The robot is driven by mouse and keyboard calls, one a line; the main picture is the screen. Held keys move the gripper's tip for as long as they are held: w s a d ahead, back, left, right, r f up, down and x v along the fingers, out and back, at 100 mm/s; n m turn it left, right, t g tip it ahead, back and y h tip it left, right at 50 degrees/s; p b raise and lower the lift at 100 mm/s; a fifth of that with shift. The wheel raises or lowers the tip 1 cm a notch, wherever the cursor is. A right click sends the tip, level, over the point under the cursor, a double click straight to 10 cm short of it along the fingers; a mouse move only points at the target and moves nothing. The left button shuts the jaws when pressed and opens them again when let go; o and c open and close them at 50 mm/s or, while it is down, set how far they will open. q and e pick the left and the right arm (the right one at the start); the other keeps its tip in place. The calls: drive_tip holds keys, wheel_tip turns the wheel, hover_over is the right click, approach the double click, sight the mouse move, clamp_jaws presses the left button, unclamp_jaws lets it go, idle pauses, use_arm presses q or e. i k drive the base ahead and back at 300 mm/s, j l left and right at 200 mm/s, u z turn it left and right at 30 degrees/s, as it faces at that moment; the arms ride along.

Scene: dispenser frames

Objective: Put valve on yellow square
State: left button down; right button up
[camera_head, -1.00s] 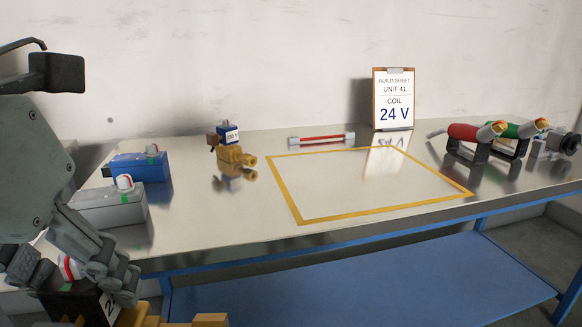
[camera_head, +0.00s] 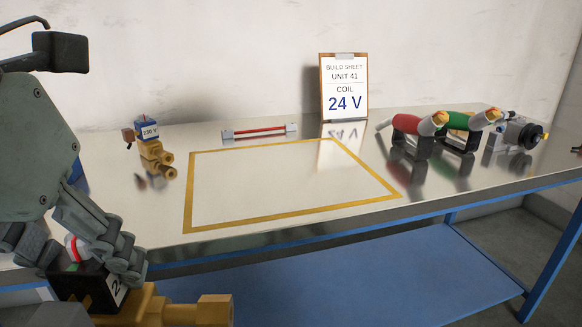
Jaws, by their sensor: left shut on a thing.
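A valve with a black coil (camera_head: 85,287) and a brass body (camera_head: 190,310) is held by my left gripper (camera_head: 90,258) at the lower left, in front of the table's front edge. The gripper is shut on the coil, and its fingers hide part of it. The coil's white label shows only a "2". The yellow square (camera_head: 290,215) is a taped outline on the metal table, and its inside is empty. It lies to the right of and beyond the gripper. A second valve (camera_head: 152,150), brass with a blue coil marked 230 V, stands left of the square. My right gripper is not in view.
A sheet reading "COIL 24 V" (camera_head: 344,88) stands at the back. A red rod with pale ends (camera_head: 260,131) lies behind the square. Red-handled (camera_head: 412,125) and green-handled (camera_head: 462,120) tools rest on stands at the right, beside a grey device (camera_head: 518,135). A blue shelf (camera_head: 340,275) is below.

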sight(286, 177)
drive_tip(key=i+l, duration=0.1)
drive_tip(key=l, duration=0.2)
drive_tip(key=i+l, duration=0.1)
drive_tip(key=l, duration=0.5)
drive_tip(key=i+l, duration=0.35)
drive_tip(key=i, duration=0.3)
